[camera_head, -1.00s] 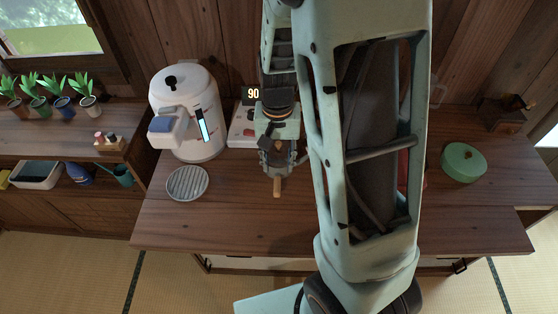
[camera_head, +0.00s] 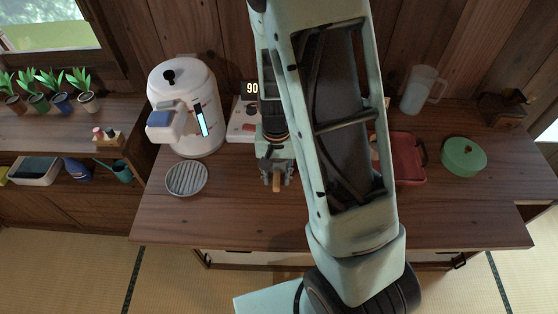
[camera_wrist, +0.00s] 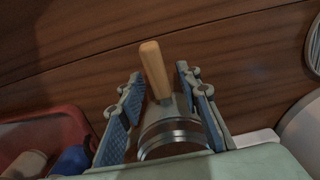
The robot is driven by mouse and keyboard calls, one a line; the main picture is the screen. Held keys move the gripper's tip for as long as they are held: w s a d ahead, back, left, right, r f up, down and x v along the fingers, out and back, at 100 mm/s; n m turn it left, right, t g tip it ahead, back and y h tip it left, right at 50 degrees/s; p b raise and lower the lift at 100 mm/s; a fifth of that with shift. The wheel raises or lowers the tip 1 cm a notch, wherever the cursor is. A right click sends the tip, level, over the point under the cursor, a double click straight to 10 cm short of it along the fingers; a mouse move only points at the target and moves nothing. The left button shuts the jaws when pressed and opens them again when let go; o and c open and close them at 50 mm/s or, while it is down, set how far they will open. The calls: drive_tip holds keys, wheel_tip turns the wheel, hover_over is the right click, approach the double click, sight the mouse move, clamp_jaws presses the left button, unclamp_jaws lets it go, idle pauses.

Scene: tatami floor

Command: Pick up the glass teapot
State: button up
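The glass teapot shows in the wrist view as a clear, shiny round body with a metallic-looking band (camera_wrist: 172,135) and a pale wooden handle (camera_wrist: 155,70). In the head view only its wooden handle (camera_head: 276,184) shows clearly; my arm and gripper hide the rest. It is on the wooden table. My gripper (camera_head: 277,172) is over it from above. In the wrist view the two blue-padded fingers of my gripper (camera_wrist: 158,98) stand apart on either side of the teapot. A narrow gap seems to remain on the left; contact on the right is unclear.
A white water dispenser (camera_head: 184,108) and round grate (camera_head: 187,178) stand left. A white scale reading 90 (camera_head: 241,122) is behind the teapot. The table front is clear.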

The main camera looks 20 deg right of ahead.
clamp_jaws()
drive_tip(key=shift+w+r, duration=0.1)
drive_tip(key=shift+r, duration=0.1)
idle(0.3)
